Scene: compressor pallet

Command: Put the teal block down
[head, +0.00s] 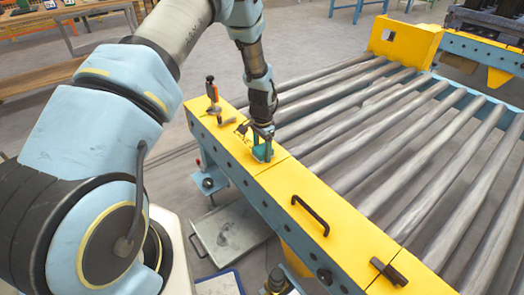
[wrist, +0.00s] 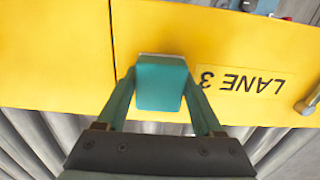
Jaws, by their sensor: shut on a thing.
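The teal block (wrist: 160,85) is between the two fingers of my gripper (wrist: 160,95) in the wrist view. My gripper is shut on it, a finger against each side. In the head view, my gripper (head: 263,150) points down over the yellow top (head: 285,175) of the conveyor's side beam, with the teal block (head: 262,153) at its tip. The block is at or just above this surface; I cannot tell whether it touches. The wrist view shows the yellow surface behind the block, with a LANE 3 label (wrist: 240,82) to its right.
An orange-handled tool (head: 212,90) stands on the yellow beam just left of my gripper. A black handle (head: 310,214) and a dark latch (head: 389,271) sit further along the beam. Grey rollers (head: 400,130) with gaps between them lie to the right. Bare yellow surface lies between gripper and handle.

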